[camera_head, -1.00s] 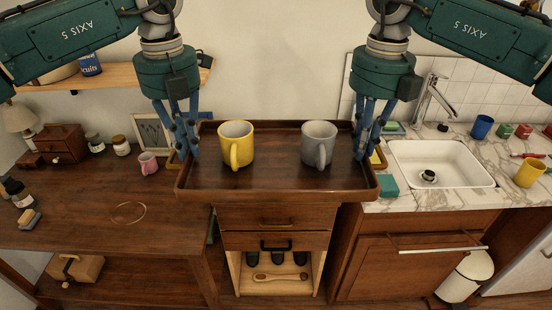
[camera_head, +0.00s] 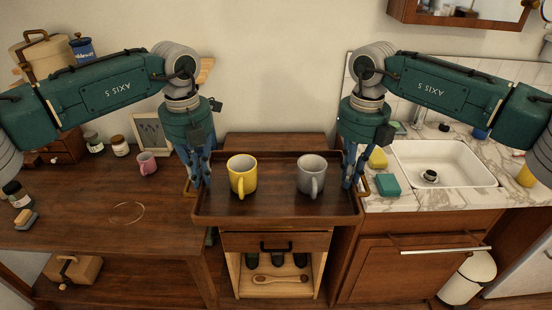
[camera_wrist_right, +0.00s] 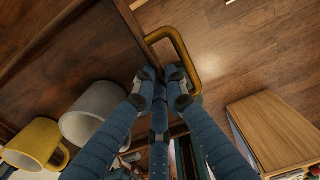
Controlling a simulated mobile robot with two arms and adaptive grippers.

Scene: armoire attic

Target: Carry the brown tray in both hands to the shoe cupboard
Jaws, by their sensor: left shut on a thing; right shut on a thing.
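The brown tray (camera_head: 280,217) is level in the head view, in front of and partly over the shoe cupboard (camera_head: 275,141). I cannot tell if it touches the top. A yellow mug (camera_head: 243,178) and a grey mug (camera_head: 311,176) stand upright on it. My left gripper (camera_head: 198,183) is shut on the tray's left handle. My right gripper (camera_head: 350,184) is shut at the right handle (camera_head: 366,188). The right wrist view shows its fingers (camera_wrist_right: 163,88) at the brass handle (camera_wrist_right: 184,48) and tray edge. The cupboard's drawer front and open shelf with shoes (camera_head: 277,260) show below the tray.
A wooden desk (camera_head: 90,215) stands left, with a pink mug (camera_head: 146,163) and jars. On the right is a marble counter (camera_head: 410,200) with a sink (camera_head: 440,165), a teal sponge (camera_head: 387,185) and a yellow object (camera_head: 378,158).

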